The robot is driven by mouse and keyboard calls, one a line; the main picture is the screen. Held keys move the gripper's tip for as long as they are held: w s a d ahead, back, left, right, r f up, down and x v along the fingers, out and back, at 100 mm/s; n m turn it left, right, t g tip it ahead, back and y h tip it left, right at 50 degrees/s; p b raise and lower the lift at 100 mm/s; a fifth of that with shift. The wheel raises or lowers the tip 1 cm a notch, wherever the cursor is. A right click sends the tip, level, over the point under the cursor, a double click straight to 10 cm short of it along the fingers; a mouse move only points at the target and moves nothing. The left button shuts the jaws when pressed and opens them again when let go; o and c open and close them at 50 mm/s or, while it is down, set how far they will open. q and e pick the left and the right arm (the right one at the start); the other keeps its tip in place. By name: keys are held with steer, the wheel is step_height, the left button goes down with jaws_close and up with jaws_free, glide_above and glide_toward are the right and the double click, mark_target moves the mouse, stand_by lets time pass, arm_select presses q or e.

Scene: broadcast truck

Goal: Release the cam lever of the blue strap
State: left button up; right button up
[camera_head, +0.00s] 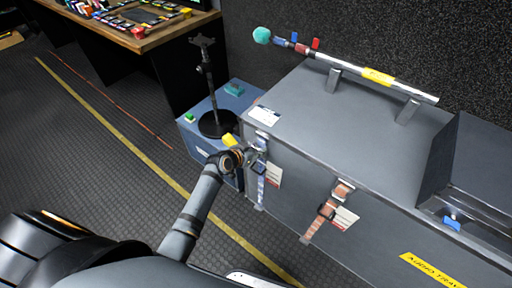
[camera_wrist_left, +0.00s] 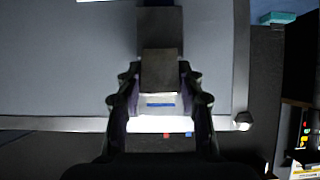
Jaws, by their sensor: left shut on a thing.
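The blue strap (camera_head: 261,185) hangs down the front of a large grey case (camera_head: 300,140), near its left corner. My left gripper (camera_head: 254,152) is at the top of this strap, at the buckle by the lid edge. In the left wrist view the fingers (camera_wrist_left: 160,80) are closed on either side of a dark grey block, which I take to be the cam lever (camera_wrist_left: 159,70). A pale piece with a thin blue mark lies just below it. The gripper hides most of the buckle in the head view. My right gripper is not in view.
An orange strap (camera_head: 325,210) with its own buckle is to the right on the same case. A microphone pole (camera_head: 350,68) rests in holders on the lid. A blue box (camera_head: 190,125) with a black stand (camera_head: 215,122) is behind the gripper.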

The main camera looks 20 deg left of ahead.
arm_select(q)
steer(key=o, duration=1)
steer(key=shift+o, duration=0.8)
steer(key=v, duration=1.2)
